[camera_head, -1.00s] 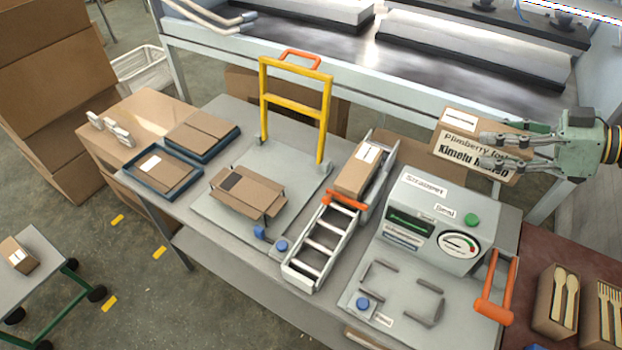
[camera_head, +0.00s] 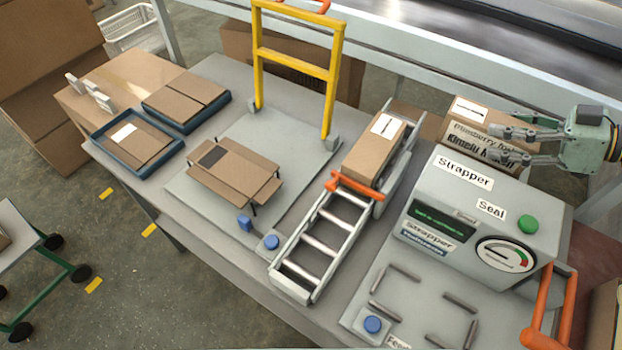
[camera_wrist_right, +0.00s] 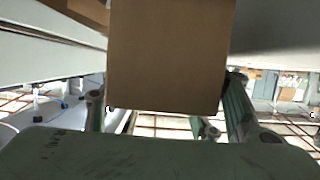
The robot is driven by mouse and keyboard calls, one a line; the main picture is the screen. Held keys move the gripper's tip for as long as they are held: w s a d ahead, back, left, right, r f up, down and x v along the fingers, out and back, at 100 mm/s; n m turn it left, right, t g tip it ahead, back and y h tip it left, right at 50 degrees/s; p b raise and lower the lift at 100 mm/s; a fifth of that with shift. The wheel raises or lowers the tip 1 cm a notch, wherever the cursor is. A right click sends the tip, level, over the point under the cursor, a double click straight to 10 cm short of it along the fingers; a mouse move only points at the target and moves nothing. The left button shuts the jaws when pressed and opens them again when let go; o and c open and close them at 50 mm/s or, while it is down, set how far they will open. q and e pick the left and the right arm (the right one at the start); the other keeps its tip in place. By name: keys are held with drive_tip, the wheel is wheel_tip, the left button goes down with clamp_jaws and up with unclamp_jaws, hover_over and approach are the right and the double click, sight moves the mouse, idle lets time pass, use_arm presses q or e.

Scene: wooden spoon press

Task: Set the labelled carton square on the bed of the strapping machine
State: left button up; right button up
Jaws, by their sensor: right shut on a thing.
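The labelled carton (camera_head: 465,140) is brown with a printed side panel and a white label on top. It is behind the strapping machine (camera_head: 480,215), at the upper right of the head view. My right gripper (camera_head: 497,143) is shut on the carton from the right. In the right wrist view the carton (camera_wrist_right: 170,55) fills the middle between the fingers. The machine's bed (camera_head: 415,295), with several short grey corner guides, lies bare in front of the console. Whether the carton touches anything below is hidden by the console. My left gripper is not in view.
A roller conveyor (camera_head: 322,240) holding another carton (camera_head: 374,150) stands left of the machine. An orange lever (camera_head: 555,305) rises at the bed's right. A yellow frame (camera_head: 293,63) and an open carton (camera_head: 233,170) are farther left. A blue button (camera_head: 373,324) sits at the bed's front left.

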drive_tip(key=f, duration=0.1)
drive_tip(key=f+b, duration=0.1)
drive_tip(key=f, duration=0.1)
drive_tip(key=f+b, duration=0.1)
drive_tip(key=f, duration=0.1)
drive_tip(key=shift+w+f, duration=0.1)
drive_tip(key=shift+w, duration=0.2)
drive_tip(key=shift+f+b, duration=0.45)
drive_tip(key=shift+f, duration=0.2)
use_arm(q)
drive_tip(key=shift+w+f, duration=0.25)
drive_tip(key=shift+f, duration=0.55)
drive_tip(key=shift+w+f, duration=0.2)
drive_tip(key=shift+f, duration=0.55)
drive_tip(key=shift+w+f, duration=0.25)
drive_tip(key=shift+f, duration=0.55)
use_arm(e)
drive_tip(key=shift+f, duration=4.85)
drive_tip(key=shift+f, duration=0.15)
drive_tip(key=o, duration=1.4)
drive_tip(key=shift+s, duration=0.1)
drive_tip(key=shift+o, duration=0.2)
